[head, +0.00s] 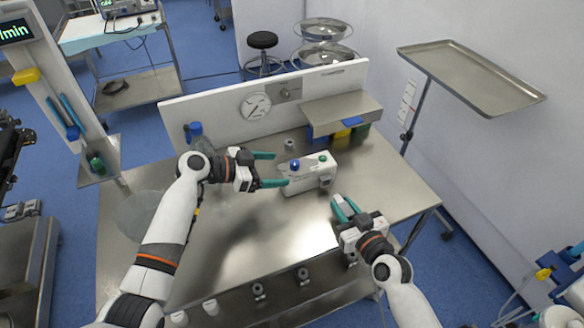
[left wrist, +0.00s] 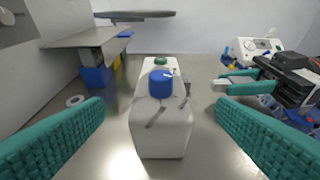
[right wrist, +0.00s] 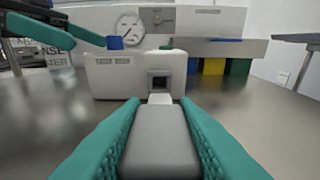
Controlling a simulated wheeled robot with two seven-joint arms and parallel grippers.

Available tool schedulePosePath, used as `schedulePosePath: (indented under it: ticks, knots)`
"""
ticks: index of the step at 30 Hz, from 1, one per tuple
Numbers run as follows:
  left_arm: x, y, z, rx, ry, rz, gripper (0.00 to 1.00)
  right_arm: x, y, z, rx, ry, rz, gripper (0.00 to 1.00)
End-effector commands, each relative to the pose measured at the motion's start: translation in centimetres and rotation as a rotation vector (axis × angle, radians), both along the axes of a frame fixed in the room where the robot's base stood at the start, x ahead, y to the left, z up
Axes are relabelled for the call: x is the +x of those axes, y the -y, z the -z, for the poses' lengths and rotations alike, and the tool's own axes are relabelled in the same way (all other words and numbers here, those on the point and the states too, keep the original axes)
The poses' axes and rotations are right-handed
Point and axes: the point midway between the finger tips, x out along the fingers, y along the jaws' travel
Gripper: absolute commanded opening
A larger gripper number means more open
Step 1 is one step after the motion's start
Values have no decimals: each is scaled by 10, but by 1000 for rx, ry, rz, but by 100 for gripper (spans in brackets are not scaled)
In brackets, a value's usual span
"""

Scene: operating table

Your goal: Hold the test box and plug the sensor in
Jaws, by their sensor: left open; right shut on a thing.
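The white test box (head: 308,175) stands on the steel table, with a blue knob and a green knob on top. My left gripper (head: 268,169) is open at the box's left end. In the left wrist view the box (left wrist: 160,133) stands ahead between the spread fingers, apart from them. My right gripper (head: 343,208) is shut on the sensor, a grey block (right wrist: 158,140) with a light plug tip. In the right wrist view the tip points at a dark square socket (right wrist: 159,82) in the box's face. The tip overlaps the socket's lower edge in view; contact cannot be told.
A raised steel shelf (head: 340,108) with blue, yellow and green bins under it stands behind the box. A white back panel (head: 220,108) with a gauge closes the table's rear. A small ring (head: 290,144) lies behind the box.

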Motion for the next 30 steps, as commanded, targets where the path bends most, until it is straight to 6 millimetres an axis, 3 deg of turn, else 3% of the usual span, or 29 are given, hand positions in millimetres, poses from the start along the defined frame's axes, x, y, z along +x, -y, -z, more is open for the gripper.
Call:
schedulePosePath:
  ticks: [6,12,26,30]
  knots:
    - [13,39,16,-1,-1,3,80,0,0,0,0,0,0,4]
    - [22,62,26,0,0,3,80,0,0,0,0,1,0,4]
    - [25,72,31,2,2,3,80,0,0,0,0,1,0,4]
    - [25,72,31,2,2,3,59,0,0,0,0,1,0,4]
